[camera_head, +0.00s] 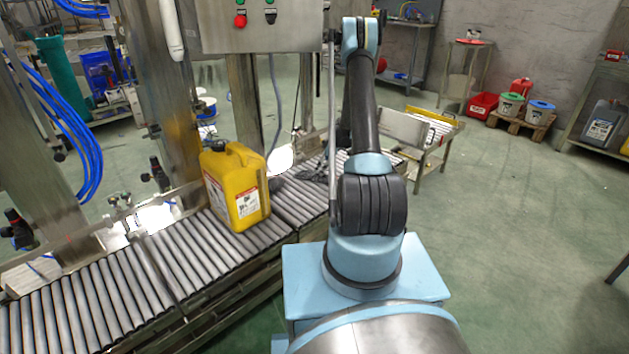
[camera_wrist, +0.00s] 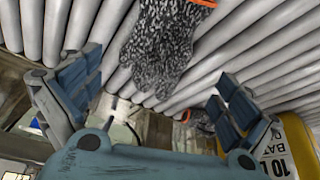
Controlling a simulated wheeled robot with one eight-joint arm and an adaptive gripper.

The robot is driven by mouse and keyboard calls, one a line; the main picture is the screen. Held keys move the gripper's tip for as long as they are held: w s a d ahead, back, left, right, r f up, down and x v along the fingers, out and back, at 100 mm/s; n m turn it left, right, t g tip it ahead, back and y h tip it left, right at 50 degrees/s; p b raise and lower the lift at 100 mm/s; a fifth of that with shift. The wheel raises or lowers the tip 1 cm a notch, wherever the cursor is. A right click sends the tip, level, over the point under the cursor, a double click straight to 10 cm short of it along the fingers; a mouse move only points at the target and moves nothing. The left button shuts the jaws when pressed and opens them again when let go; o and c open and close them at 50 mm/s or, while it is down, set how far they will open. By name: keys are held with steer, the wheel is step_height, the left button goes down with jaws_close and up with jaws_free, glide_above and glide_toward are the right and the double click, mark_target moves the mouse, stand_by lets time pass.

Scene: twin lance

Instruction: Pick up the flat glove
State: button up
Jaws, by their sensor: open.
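A grey speckled knit glove (camera_wrist: 160,45) with an orange cuff lies flat on the rollers in the wrist view, its fingers toward my gripper. My gripper (camera_wrist: 158,76) is open, with one blue-padded finger on each side of the glove's finger end. Nothing is held. A second dark glove (camera_wrist: 201,122) with an orange edge shows lower down, beside the right finger and partly hidden by it. In the head view, a dark grey shape lies on the rollers left of my arm; I cannot tell which glove it is. My gripper is not clearly visible there.
A roller conveyor (camera_head: 110,290) runs across the left. A yellow canister (camera_head: 236,190) stands on it; part of it (camera_wrist: 292,135) shows at the wrist view's right edge. A metal control box (camera_head: 265,25) hangs above. Open green floor (camera_head: 510,230) lies to the right.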

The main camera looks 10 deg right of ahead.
mark_target(315, 174)
steer(key=shift+x, duration=2.6)
steer(key=shift+a+r, duration=0.1)
steer(key=shift+r, duration=0.05)
steer(key=shift+c, duration=0.6)
